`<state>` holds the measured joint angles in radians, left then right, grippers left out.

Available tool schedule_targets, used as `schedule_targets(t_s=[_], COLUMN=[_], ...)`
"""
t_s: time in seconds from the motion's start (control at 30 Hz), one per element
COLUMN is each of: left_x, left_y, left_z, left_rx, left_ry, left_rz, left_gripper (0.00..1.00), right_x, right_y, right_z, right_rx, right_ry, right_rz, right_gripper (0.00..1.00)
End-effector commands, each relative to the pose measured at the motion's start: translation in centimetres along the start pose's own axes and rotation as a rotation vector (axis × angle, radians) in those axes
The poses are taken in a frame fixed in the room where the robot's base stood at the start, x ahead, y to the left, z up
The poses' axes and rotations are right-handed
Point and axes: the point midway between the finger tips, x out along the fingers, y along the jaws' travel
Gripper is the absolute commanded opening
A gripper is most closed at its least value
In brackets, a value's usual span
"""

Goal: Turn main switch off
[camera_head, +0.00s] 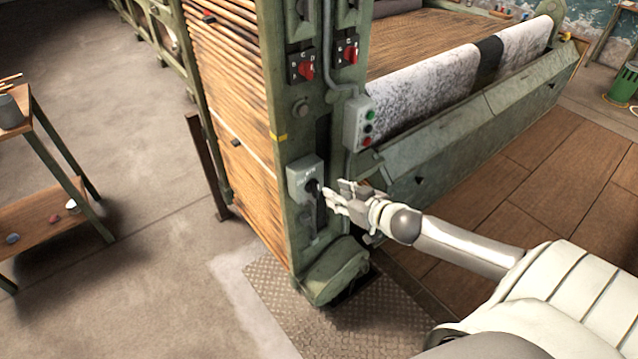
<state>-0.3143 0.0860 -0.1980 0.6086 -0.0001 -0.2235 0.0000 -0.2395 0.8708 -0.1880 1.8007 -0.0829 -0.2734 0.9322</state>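The main switch is a grey box (301,180) low on the front of the green machine post. Its dark knob (311,186) faces me, and small lettering above it is too small to read with certainty. My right gripper (330,196) is right at the knob, its fingertips close to the knob's right and lower side. I cannot tell whether the fingers touch the knob or how far apart they are. My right arm comes in from the lower right. My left gripper is not in view.
Two red rotary switches (307,70) sit higher on the post. A grey button box (361,123) with green, black and red buttons hangs to the right. A green trough (440,140) lies behind my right arm. A wooden cart (45,210) stands left; floor between is clear.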

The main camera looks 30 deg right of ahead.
Motion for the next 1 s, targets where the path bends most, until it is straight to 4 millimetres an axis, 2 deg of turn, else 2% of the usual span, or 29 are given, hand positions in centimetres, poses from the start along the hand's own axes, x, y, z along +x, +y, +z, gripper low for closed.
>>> schedule_targets(t_s=[0.13, 0.4, 0.7, 1.0], left_x=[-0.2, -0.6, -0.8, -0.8], left_y=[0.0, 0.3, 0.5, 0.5], left_z=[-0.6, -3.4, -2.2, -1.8], left_rx=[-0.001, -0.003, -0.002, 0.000], left_ry=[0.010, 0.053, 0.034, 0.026], left_rz=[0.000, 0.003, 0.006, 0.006], left_gripper=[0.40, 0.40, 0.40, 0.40], right_x=[1.9, 5.3, 8.5, 9.4], right_y=[0.0, 0.1, 0.1, 0.0], right_z=[-0.2, -0.2, -0.1, 0.0], right_rx=[0.000, 0.001, 0.000, -0.002], right_ry=[0.002, 0.002, 0.001, 0.000], right_rz=[0.002, 0.003, 0.002, 0.001], right_gripper=[0.33, 0.33, 0.33, 0.33])
